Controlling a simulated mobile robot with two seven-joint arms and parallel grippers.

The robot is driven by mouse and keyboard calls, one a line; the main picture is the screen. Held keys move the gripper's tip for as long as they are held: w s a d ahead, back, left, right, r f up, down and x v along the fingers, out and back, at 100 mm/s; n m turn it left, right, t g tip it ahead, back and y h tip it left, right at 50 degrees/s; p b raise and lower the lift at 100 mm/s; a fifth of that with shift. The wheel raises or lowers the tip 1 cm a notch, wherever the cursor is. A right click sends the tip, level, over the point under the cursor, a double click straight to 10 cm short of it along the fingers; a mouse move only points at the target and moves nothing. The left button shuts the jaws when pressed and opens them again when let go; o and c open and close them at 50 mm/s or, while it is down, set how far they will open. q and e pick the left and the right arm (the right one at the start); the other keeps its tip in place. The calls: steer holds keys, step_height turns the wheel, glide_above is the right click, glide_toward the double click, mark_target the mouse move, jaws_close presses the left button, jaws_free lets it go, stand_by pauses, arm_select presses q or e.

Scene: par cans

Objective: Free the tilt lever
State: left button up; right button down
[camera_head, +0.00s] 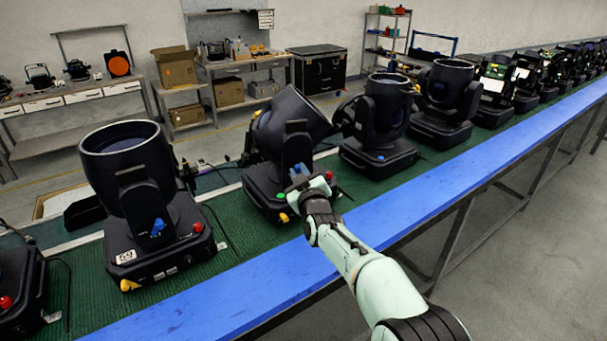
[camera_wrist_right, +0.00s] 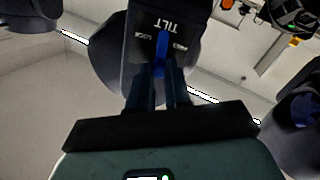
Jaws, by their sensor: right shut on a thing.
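The moving-head light (camera_head: 265,184) in front of me stands on the green belt, its dark head tilted toward the upper right. My right gripper (camera_head: 297,187) is at the side of its yoke. In the right wrist view, the blue tilt lever (camera_wrist_right: 162,45) sits on a dark yoke arm (camera_wrist_right: 142,55) under the printed word TILT. Smaller words are printed on both sides of the lever, hard to read. My right gripper (camera_wrist_right: 159,80) is shut on the lever, hiding its lower part. My left gripper is not in view.
A light marked 59 (camera_head: 157,225) stands to the left with its own blue lever (camera_head: 158,227). Another light (camera_head: 379,145) stands close on the right, with more along the line. The blue rail (camera_head: 400,210) in front is clear. Workbenches (camera_head: 100,95) stand behind.

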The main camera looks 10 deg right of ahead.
steer(key=shift+a+f+n+b, duration=0.15)
steer(key=shift+a+n, duration=0.2)
steer(key=shift+n, duration=0.7)
steer(key=shift+a+n+b, duration=0.15)
steer(key=shift+a+n, duration=0.15)
steer(key=shift+n, duration=0.75)
steer(key=c, duration=1.1)
jaws_free()
steer(key=shift+o, duration=0.2)
